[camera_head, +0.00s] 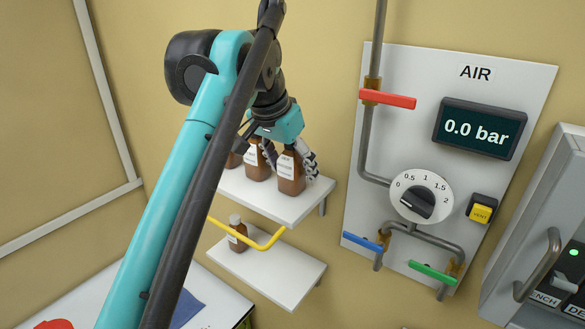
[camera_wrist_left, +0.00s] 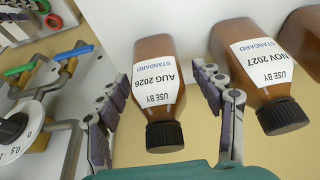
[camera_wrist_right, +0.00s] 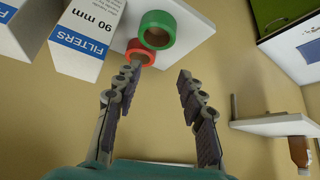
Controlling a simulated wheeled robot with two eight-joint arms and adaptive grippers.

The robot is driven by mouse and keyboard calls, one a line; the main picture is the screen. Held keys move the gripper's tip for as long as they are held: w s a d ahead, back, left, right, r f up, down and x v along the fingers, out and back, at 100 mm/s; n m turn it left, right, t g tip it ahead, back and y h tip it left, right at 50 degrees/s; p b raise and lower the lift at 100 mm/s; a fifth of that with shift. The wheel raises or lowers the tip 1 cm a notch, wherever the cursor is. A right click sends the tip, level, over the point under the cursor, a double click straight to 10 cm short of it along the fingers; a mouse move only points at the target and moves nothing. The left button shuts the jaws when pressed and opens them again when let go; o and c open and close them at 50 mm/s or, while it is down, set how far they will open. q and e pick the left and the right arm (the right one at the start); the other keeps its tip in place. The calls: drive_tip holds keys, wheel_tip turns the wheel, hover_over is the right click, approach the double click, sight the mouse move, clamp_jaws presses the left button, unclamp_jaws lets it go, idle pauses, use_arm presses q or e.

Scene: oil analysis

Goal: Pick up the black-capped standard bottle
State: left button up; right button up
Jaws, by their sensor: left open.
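Brown bottles with white STANDARD labels stand in a row on the upper white shelf (camera_head: 290,207). The rightmost bottle (camera_head: 289,180) in the head view also shows in the left wrist view (camera_wrist_left: 157,85), with a black cap (camera_wrist_left: 164,136) and the label "USE BY AUG 2026". A second black-capped bottle (camera_wrist_left: 262,75) reads "NOV 2027", and a third (camera_wrist_left: 305,40) is partly cut off. My left gripper (camera_head: 290,168) is open, with a finger on either side of the AUG 2026 bottle; contact cannot be told. My right gripper (camera_wrist_right: 157,80) is open and empty.
A lower shelf (camera_head: 275,273) holds a white-capped brown bottle (camera_head: 237,232) beside a yellow rail (camera_head: 255,242). The AIR panel (camera_head: 440,150), with a red lever (camera_head: 388,98), is to the right. FILTERS boxes (camera_wrist_right: 88,38) and green (camera_wrist_right: 157,30) and red rings (camera_wrist_right: 140,50) are near my right gripper.

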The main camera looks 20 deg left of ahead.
use_arm(q)
drive_tip(key=shift+s, duration=0.15)
use_arm(e)
drive_tip(key=shift+s, duration=0.15)
use_arm(q)
drive_tip(key=shift+c, duration=1.3)
drive_tip(key=c, duration=1.1)
